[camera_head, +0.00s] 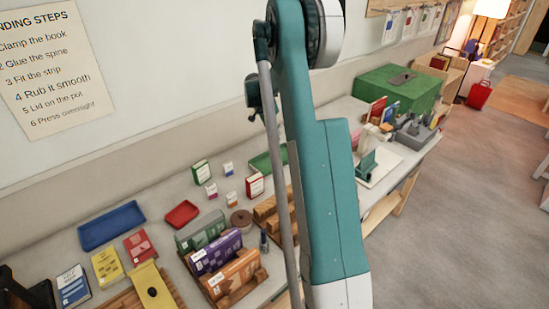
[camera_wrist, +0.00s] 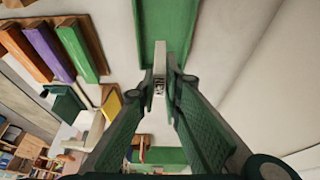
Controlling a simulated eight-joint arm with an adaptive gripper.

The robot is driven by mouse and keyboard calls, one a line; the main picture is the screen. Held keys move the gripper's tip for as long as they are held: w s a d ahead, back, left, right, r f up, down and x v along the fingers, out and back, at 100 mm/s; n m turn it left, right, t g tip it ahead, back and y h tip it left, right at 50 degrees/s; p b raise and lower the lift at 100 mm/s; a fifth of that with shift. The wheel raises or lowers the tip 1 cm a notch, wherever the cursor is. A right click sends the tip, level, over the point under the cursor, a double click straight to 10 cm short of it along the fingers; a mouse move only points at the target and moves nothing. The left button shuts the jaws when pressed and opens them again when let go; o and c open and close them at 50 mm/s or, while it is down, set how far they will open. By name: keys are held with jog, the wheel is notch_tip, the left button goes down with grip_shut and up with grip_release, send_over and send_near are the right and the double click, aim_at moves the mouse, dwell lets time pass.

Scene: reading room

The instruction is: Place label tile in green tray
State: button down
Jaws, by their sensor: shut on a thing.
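In the wrist view my gripper (camera_wrist: 164,88) is shut on a small white label tile (camera_wrist: 159,60) with dark lettering. The green tray (camera_wrist: 149,18) lies beyond the tile at the top of the wrist view, and the tile's upper end overlaps it in the picture. The gap between tile and tray cannot be told. In the head view the green tray (camera_head: 262,162) lies on the bench near the wall, partly hidden behind my arm. My gripper and the held tile are hidden there.
A blue tray (camera_head: 111,226) and a red tray (camera_head: 182,214) lie to the left on the bench. A green book (camera_head: 201,172), a red book (camera_head: 255,186) and several small white blocks stand near the green tray. A brown-lidded pot (camera_head: 241,218) and larger books stand in front.

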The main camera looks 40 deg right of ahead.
aim_at(275, 143)
jog(key=shift+f, duration=0.6)
jog(key=shift+f, duration=0.1)
jog(key=shift+f, duration=3.05)
jog(key=shift+f+b, duration=0.4)
jog(key=shift+f, duration=1.45)
jog(key=shift+f, duration=0.2)
jog(key=c, duration=2.5)
grip_release()
jog(key=shift+r, duration=0.2)
